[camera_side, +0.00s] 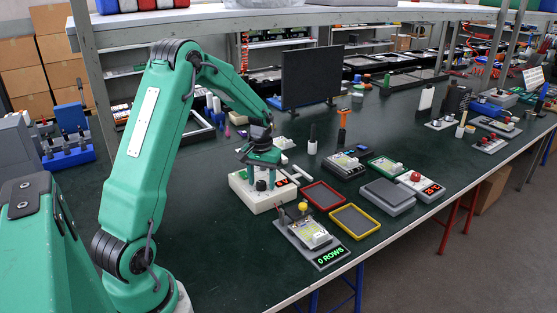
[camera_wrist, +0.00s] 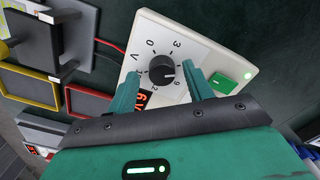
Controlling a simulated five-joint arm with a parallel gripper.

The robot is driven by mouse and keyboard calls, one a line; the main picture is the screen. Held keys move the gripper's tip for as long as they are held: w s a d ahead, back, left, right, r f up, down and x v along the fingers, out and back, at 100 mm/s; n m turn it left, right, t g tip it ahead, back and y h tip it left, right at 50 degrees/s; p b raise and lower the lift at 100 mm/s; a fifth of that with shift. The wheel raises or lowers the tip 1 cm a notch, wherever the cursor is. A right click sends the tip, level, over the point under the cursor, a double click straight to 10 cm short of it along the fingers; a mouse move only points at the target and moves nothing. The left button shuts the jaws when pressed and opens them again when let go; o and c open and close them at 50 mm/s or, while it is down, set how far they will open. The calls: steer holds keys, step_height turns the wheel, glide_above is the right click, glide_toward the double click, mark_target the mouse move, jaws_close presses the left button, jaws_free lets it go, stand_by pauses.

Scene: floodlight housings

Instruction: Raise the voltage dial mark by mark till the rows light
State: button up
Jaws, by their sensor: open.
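The voltage dial is a black round knob (camera_wrist: 162,70) on a white supply box (camera_wrist: 205,52), ringed by printed numbers. A pale line on the knob points toward the lower right; the exact mark is hard to read. My gripper (camera_wrist: 161,78) is open, its green fingers on either side of the knob; contact cannot be told. In the side view my gripper (camera_side: 262,172) points down over the supply box (camera_side: 254,201). The box's small display (camera_wrist: 144,99) glows orange, partly behind a finger. The lamp fixture (camera_side: 310,235) has a green readout (camera_side: 331,256) saying 0 ROWS.
A green rocker switch (camera_wrist: 222,82) is lit beside the dial. A red tray (camera_side: 322,196) and yellow tray (camera_side: 355,221) lie right of the box. A grey lidded block (camera_side: 387,194) and a box with a red button (camera_side: 416,181) stand beyond. The bench front left is clear.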

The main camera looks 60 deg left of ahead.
mark_target(263, 183)
steer(key=shift+r, duration=3.8)
steer(key=shift+d+r, duration=0.1)
steer(key=shift+r, duration=0.05)
steer(key=shift+d+r, duration=0.15)
steer(key=s+d+r+m+t, duration=0.1)
steer(key=s+d+r+m, duration=0.15)
steer(key=d+r, duration=0.45)
steer(key=s+d+r+m+t, duration=0.1)
steer(key=s+d+m+t, duration=0.1)
steer(key=s+d, duration=0.6)
steer(key=s+d+r+m+t, duration=0.2)
steer(key=s+d, duration=0.5)
steer(key=s, duration=0.1)
steer(key=shift+d+r+m+t, duration=0.3)
steer(key=shift+d+m, duration=0.05)
steer(key=shift+d, duration=0.05)
steer(key=shift+w, duration=0.15)
stand_by(0.3)
